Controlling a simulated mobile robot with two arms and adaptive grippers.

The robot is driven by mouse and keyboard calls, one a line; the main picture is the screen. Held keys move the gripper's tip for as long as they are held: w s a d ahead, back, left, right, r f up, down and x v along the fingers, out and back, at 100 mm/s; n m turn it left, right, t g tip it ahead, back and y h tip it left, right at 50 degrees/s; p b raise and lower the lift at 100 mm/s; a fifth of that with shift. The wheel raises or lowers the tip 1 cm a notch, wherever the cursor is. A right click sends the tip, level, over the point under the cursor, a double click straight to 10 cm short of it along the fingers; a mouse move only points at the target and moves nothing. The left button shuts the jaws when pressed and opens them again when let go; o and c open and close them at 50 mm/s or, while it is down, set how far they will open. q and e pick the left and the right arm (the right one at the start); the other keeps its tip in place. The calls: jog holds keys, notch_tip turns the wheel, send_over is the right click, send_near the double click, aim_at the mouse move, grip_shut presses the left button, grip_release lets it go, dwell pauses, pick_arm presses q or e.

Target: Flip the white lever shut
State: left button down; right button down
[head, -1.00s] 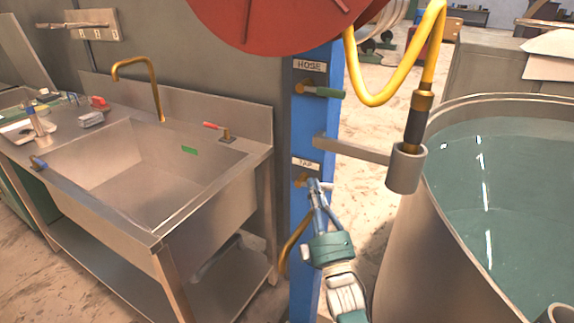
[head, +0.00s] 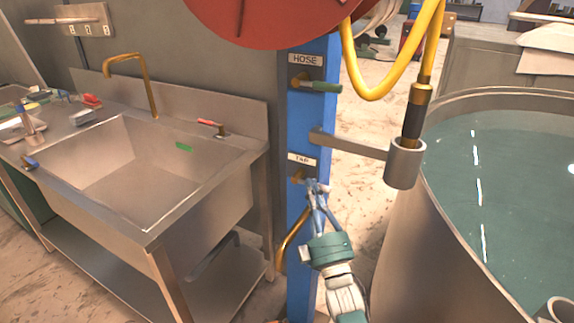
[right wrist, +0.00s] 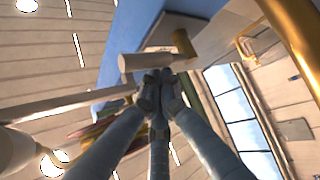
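The white lever (right wrist: 145,62) shows in the right wrist view, its pale handle joined to a brass valve (right wrist: 183,43). In the head view its brass fitting (head: 298,178) is under the TAP label (head: 301,159) on the blue post (head: 300,130), and the handle is mostly hidden by my fingertips. My right gripper (head: 318,190) is at the lever. In the right wrist view its fingers (right wrist: 161,82) are closed together, with their tips right beside the handle; contact is unclear. The handle does not appear gripped between them. My left gripper is not in view.
A green-handled valve (head: 318,86) sits higher on the post under the HOSE label. A grey bracket holds the yellow hose's nozzle in a cup (head: 404,163). A large water tank (head: 420,225) stands to the right and a steel sink (head: 150,225) to the left.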

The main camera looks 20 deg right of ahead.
jog(key=shift+s+f, duration=0.1)
jog(key=shift+f, duration=0.2)
jog(key=v, duration=1.1)
jog(key=shift+s, duration=0.4)
jog(key=shift+a+r, duration=0.1)
